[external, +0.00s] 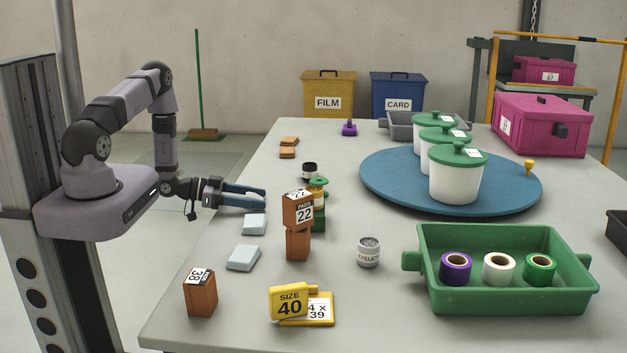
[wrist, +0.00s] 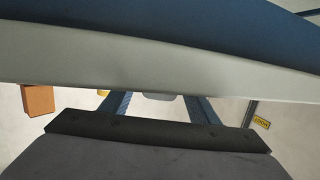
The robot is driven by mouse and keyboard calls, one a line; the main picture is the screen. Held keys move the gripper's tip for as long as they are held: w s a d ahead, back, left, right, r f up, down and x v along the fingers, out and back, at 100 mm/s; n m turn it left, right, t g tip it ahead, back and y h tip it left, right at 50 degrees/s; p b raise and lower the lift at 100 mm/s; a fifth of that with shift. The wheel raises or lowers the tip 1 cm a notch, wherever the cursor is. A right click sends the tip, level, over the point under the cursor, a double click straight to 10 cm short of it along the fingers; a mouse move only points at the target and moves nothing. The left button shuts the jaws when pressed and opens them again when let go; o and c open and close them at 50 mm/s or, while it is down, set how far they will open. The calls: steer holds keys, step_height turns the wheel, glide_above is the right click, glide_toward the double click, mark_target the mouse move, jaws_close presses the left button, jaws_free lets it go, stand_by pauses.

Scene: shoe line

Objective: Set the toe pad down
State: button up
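Two pale blue-grey pads lie flat on the table's left side in the external view. The farther pad (external: 255,224) is just below my gripper in the picture, and the nearer pad (external: 243,257) is closer to the camera. Which one is the toe pad I cannot tell. The fingers also show apart in the wrist view (wrist: 157,106). A small pale shape (wrist: 160,97) shows between them there, mostly hidden; I cannot tell what it is.
Brown boxes, one stacked and marked 22 (external: 298,210), stand right of the pads. A grey tin (external: 368,252), green tray (external: 430,295) with tape rolls and yellow size tags (external: 290,300) are nearer. A blue turntable (external: 390,185) carries white tubs.

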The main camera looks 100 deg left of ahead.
steer(key=v, duration=0.5)
steer(key=shift+s+d+r, duration=0.1)
steer(key=shift+s+r, duration=0.1)
steer(key=shift+s, duration=0.2)
steer(key=shift+o, duration=0.6)
steer(key=shift+s+d+r, duration=0.15)
steer(key=shift+s+d, duration=0.05)
steer(key=shift+s, duration=0.5)
steer(key=w+d+r+m+h+p, duration=0.1)
steer(key=w+r+m+p, duration=0.1)
steer(key=w+r+p, duration=0.35)
steer(key=w+r+m+h+p, duration=0.1)
steer(key=w+r+m+p, duration=0.1)
steer(key=r+p, duration=0.6)
steer(key=s+f+n+g+b, duration=0.1)
steer(key=s+f+g, duration=0.1)
steer(key=s+f+n+g+b, duration=0.1)
steer(key=s+f+g, duration=0.1)
steer(key=f, duration=0.1)
steer(key=s+a+f+n+g+b, duration=0.1)
steer(key=s+f+n+g, duration=0.1)
steer(key=s+f, duration=0.1)
steer(key=shift+f+g+y, duration=0.15)
steer(key=shift+g+y, duration=0.25)
steer(key=shift+s, duration=0.1)
steer(key=shift+x, duration=3.75)
steer(key=shift+s+a, duration=0.1)
